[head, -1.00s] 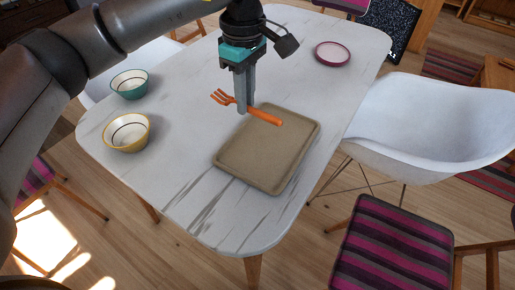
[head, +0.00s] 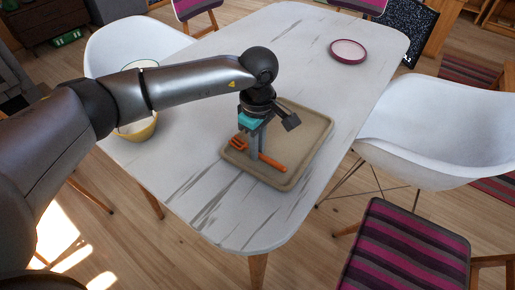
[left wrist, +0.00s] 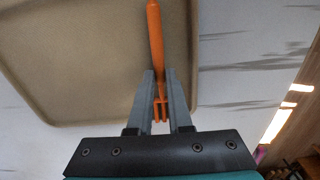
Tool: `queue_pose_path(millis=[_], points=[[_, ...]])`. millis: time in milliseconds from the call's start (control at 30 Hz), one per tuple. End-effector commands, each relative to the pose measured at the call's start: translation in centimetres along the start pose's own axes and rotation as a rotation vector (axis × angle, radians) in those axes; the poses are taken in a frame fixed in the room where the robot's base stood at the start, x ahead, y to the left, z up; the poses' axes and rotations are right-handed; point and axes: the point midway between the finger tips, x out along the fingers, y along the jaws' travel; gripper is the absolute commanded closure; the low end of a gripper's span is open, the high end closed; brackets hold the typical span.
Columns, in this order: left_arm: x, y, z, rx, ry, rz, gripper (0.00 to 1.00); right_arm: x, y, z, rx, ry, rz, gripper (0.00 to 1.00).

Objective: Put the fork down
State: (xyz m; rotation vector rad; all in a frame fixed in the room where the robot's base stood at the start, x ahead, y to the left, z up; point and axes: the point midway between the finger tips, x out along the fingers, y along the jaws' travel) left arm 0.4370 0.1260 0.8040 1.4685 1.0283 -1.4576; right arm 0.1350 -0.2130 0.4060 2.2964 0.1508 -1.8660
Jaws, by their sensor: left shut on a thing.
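The orange fork (head: 272,162) is held in my left gripper (head: 254,155), over the near part of the beige tray (head: 310,122). In the left wrist view the fork (left wrist: 155,40) runs between the two grey fingers of the gripper (left wrist: 160,85), handle away and tines close to the gripper base. The tray (left wrist: 90,60) shows behind it. I cannot tell whether the fork touches the tray. My right gripper is not in view.
The tray lies on a white marbled table (head: 200,190). A yellow bowl (head: 140,128) is partly hidden by my left arm. A pink-rimmed plate (head: 348,51) sits at the far end. White chairs (head: 425,130) stand beside the table.

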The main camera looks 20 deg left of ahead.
Motion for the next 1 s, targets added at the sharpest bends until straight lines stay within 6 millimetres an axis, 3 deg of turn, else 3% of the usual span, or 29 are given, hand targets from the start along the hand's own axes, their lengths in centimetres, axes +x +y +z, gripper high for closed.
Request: queue_pose_path(millis=[300, 333, 600, 867, 1000], points=[[0.2, 0.0, 0.0, 0.001, 0.0, 0.001, 1.0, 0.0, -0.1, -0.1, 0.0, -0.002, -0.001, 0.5], [0.3, 0.0, 0.0, 0.001, 0.0, 0.0, 0.8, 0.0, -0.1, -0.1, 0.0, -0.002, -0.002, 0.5], [0.2, 0.0, 0.0, 0.0, 0.0, 0.0, 0.53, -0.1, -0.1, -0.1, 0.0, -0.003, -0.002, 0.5], [0.2, 0.0, 0.0, 0.0, 0.0, 0.001, 0.53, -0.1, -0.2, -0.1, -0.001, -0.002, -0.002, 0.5], [-0.8, 0.1, 0.0, 0.0, 0.0, 0.003, 0.53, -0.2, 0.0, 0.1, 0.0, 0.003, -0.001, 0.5]])
